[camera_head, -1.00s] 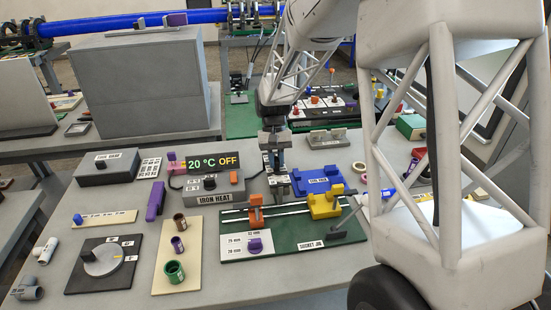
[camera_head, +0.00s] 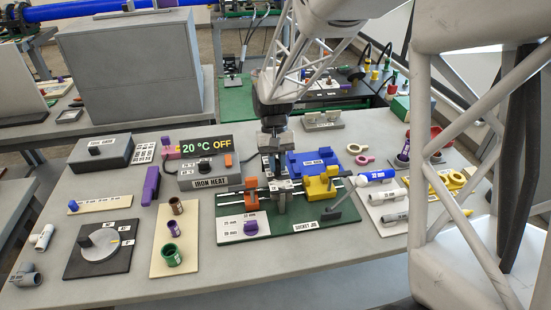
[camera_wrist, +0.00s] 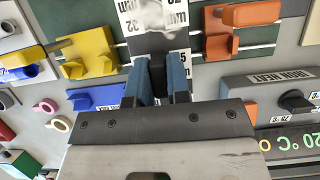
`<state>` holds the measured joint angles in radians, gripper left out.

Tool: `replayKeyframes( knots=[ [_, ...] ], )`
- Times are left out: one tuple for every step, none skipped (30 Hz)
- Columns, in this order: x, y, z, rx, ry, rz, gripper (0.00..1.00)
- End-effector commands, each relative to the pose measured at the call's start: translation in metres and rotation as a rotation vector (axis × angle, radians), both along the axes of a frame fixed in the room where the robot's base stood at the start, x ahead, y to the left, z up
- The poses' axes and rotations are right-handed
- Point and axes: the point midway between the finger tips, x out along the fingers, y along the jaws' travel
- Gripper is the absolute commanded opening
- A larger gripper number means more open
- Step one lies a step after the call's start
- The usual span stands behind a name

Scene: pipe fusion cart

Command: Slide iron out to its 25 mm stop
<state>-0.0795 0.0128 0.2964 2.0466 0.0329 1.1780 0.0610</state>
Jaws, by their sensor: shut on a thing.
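The iron (camera_wrist: 152,42) is a dark grey block with white labels, one reading 32 and one ending in 5 mm; silvery round parts show beyond it. It stands over the green socket jig (camera_head: 300,222), between the orange clamp (camera_head: 251,197) and the yellow clamp (camera_head: 318,187). My gripper (camera_wrist: 158,88) is shut on the iron's dark upright handle, with blue pads on both sides. In the head view my gripper (camera_head: 279,172) points down onto the iron (camera_head: 283,188) and hides part of it. The stop itself cannot be made out.
The iron heat box (camera_head: 204,178), with a display reading 20 °C OFF, stands to the left. The blue tool base (camera_head: 310,162) is just behind the jig. Pipes lie on a pale board (camera_head: 385,205) to the right.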

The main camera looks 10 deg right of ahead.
Motion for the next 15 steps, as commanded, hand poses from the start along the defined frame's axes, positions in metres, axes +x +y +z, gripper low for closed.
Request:
replayKeyframes(
  knots=[
    [0.0001, 0.0000, 0.0012, 0.000, -0.002, 0.000, 0.00],
    [0.0001, 0.0000, 0.0012, 0.000, -0.002, 0.000, 0.00],
    [0.0001, 0.0000, 0.0011, 0.000, -0.002, 0.000, 0.00],
    [0.0002, 0.0000, 0.0011, 0.000, -0.002, 0.000, 0.00],
    [0.0003, 0.0000, 0.0012, 0.000, -0.002, 0.000, 0.00],
    [0.0004, 0.0000, 0.0011, 0.000, -0.002, 0.000, 0.00],
    [0.0004, 0.0000, 0.0011, 0.000, -0.002, 0.000, 0.00],
    [0.0004, 0.0000, 0.0011, 0.000, -0.002, 0.000, 0.00],
    [0.0004, 0.0000, 0.0012, 0.000, -0.002, 0.000, 0.22],
    [0.0004, 0.0000, 0.0011, 0.000, -0.002, 0.000, 0.26],
    [0.0004, 0.0000, 0.0010, 0.000, -0.002, 0.000, 0.31],
    [0.0004, 0.0000, 0.0009, 0.000, -0.002, 0.000, 0.37],
    [0.0003, 0.0000, 0.0008, 0.000, -0.002, 0.000, 0.41],
    [0.0003, 0.0000, 0.0007, 0.000, -0.002, 0.000, 0.43],
    [0.0003, 0.0000, 0.0006, 0.000, -0.002, 0.000, 0.43]
  ],
)
